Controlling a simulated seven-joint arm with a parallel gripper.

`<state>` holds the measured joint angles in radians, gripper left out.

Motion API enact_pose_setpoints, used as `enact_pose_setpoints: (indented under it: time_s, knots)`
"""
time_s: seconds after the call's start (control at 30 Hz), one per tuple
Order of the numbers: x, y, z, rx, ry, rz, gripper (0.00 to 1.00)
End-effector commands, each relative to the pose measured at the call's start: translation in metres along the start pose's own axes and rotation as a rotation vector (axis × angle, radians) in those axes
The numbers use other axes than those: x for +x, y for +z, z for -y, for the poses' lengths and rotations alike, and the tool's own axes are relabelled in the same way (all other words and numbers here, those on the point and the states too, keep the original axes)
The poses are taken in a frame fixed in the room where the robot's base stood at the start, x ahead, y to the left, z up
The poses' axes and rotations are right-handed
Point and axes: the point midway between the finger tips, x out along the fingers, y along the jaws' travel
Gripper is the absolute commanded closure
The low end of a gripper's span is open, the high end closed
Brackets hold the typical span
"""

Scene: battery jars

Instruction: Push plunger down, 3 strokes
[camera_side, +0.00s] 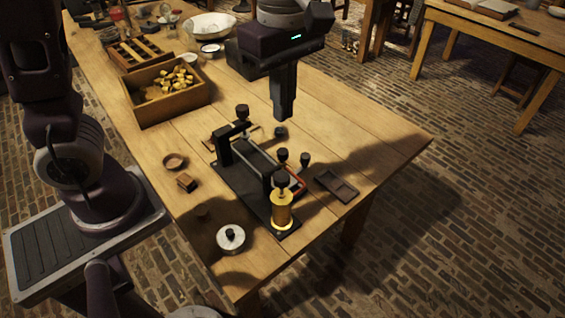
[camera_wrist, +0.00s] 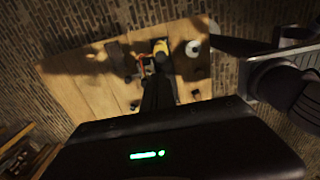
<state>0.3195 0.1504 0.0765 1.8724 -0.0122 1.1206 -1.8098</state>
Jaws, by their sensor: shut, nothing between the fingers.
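A brass cylinder (camera_side: 281,211) with a black plunger knob (camera_side: 282,182) on top stands upright at the near end of a black base plate (camera_side: 243,190). Its yellow top also shows in the wrist view (camera_wrist: 160,47), just beyond the fingertips. My gripper (camera_side: 284,114) is shut and empty. It points down in the air above the table, higher than the knob and apart from it. In the wrist view the dark fingers (camera_wrist: 158,85) cover part of the apparatus. How far down the plunger sits is hard to tell.
Other black knobs (camera_side: 242,111) rise from the apparatus. A round white-topped jar (camera_side: 231,237) stands near the front edge. A small dark tray (camera_side: 337,186) lies to the right. A wooden box (camera_side: 168,104) of yellow pieces is at left.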

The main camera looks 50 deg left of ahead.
Motion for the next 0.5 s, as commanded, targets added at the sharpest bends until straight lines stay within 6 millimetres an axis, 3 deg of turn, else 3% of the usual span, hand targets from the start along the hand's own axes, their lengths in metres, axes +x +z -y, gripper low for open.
enact_pose_setpoints:
  time_s: [0.3, 0.5]
  knots:
    - [0.003, 0.000, 0.000, -0.001, -0.001, 0.000, 1.00]
    - [0.037, -0.001, 0.001, -0.001, -0.005, -0.001, 1.00]
